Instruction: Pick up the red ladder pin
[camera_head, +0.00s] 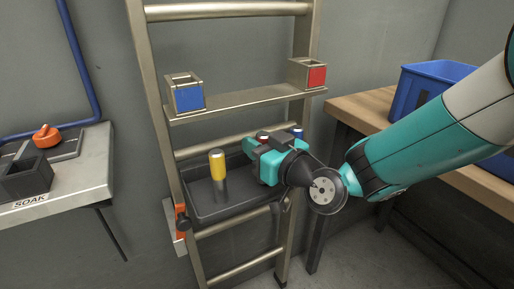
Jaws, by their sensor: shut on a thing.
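The red ladder pin (263,138) shows only as a small red patch with a pale top at my gripper; the rest is hidden behind the gripper. My gripper (256,147) is over the right part of the dark tray (205,209) on the ladder and is shut on the red pin. I cannot tell whether the pin's lower end touches the tray. A yellow pin (217,164) with a grey lower part stands upright in the tray, left of my gripper. A blue pin top (298,132) shows behind the gripper, to its right.
A ladder shelf (240,101) above the tray holds a blue-fronted box (189,97) and a red-fronted box (316,76). A wooden bench (352,109) with a blue crate (421,86) is at right. A grey SOAK bench (88,164) is at left.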

